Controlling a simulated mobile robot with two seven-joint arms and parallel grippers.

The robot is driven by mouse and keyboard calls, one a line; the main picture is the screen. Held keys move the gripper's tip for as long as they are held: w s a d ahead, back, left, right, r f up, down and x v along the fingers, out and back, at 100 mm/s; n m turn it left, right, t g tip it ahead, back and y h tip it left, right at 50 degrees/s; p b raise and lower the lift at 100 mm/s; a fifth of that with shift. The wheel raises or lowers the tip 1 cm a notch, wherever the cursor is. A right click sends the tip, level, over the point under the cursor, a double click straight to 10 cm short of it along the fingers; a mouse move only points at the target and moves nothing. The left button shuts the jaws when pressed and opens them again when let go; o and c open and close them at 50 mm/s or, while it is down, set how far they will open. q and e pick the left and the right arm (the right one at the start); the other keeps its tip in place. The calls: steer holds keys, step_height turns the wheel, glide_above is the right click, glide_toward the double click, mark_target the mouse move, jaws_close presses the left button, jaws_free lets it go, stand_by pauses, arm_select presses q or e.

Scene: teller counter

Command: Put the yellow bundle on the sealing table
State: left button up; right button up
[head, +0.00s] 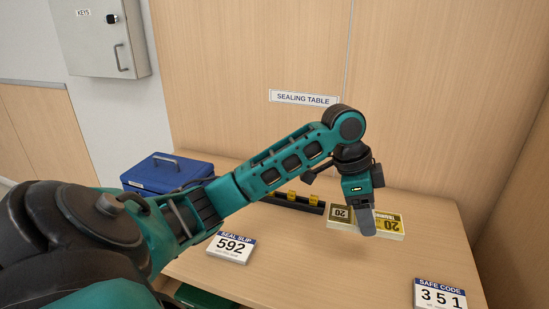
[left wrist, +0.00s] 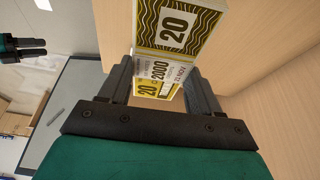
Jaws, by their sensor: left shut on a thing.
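The yellow bundle (head: 391,228) is a banknote pack with "20" on it, at the right part of the sealing table (head: 300,262). My left gripper (head: 367,224) points down over it and is shut on it, hiding part of it. In the left wrist view the bundle (left wrist: 165,72) sits between the two fingers (left wrist: 160,85). It is at or just above the tabletop; I cannot tell if it touches. My right gripper (left wrist: 32,47) shows small at the far left of the left wrist view, its jaw state unclear.
A blue box (head: 165,172) and a black tray with yellow parts (head: 300,202) stand along the back. A seal slip card (head: 231,248) lies at front left, a safe code card (head: 439,294) at front right. The tabletop between them is bare. A wood wall stands behind.

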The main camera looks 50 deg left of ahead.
arm_select(q)
steer(key=shift+m+h, duration=0.3)
steer(key=shift+m, duration=0.2)
steer(key=a+r, duration=0.1)
steer(key=r, duration=0.1)
steer(key=a+r, duration=0.1)
steer(key=shift+a+r, duration=0.35)
steer(key=b, duration=0.3)
glide_above(348, 269)
steer(key=a, duration=0.1)
steer(key=f, duration=1.4)
steer(key=shift+s, duration=0.4)
steer(key=shift+f, duration=0.35)
step_height(348, 269, down, 5)
steer(key=shift+f+b, duration=0.15)
steer(key=shift+b, duration=0.15)
steer(key=o, duration=1.1)
steer(key=shift+f, duration=0.1)
